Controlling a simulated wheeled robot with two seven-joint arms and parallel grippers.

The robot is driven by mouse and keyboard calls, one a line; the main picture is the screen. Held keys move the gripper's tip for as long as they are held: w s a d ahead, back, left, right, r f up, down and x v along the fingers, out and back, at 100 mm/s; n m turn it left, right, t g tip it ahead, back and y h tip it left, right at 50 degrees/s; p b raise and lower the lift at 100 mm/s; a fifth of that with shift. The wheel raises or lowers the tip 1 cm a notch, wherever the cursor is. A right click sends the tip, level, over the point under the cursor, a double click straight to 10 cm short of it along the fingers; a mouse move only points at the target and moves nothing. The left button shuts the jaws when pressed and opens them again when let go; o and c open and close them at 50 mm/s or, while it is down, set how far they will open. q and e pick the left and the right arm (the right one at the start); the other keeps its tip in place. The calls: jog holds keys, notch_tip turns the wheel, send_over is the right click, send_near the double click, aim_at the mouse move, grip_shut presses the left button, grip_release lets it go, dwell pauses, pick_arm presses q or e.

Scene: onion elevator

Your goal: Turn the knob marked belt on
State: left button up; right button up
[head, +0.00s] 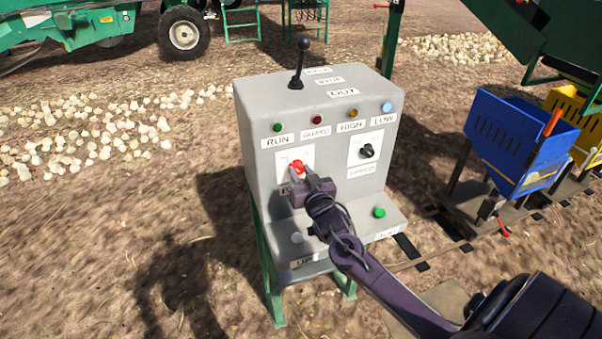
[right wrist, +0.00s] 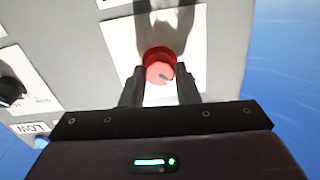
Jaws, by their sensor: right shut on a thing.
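A red knob (head: 298,166) sits on a white plate on the front of a grey control box (head: 355,95). The label below it is mostly hidden behind my gripper. My right gripper (head: 305,178) is at this knob, its fingers on either side of it. In the right wrist view the red knob (right wrist: 160,66) lies between the two fingertips of the right gripper (right wrist: 160,88), and the jaws are shut on it. A black knob (head: 367,151) marked speed is on the right plate. My left gripper is not in view.
A black lever (head: 299,62) rises from the box top. Small lamps line the front above labels RUN, HIGH and LOW. A green button (head: 379,212) is on the lower ledge. A blue crate (head: 518,140) stands at the right, and onions (head: 95,130) lie on the ground at left.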

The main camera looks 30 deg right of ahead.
jog(key=m, duration=0.4)
jog(key=shift+p, duration=0.4)
jog(key=m+p, duration=0.1)
jog(key=m, duration=0.3)
jog(key=shift+d+m, duration=0.1)
jog(key=shift+m, duration=0.3)
jog(key=m+p, duration=0.1)
jog(key=m, duration=0.3)
jog(key=shift+f+m+p, duration=0.15)
jog(key=shift+m+p, duration=0.4)
jog(key=shift+m, duration=1.55)
jog(key=o, duration=1)
jog(key=shift+d, duration=0.1)
jog(key=shift+f, duration=0.1)
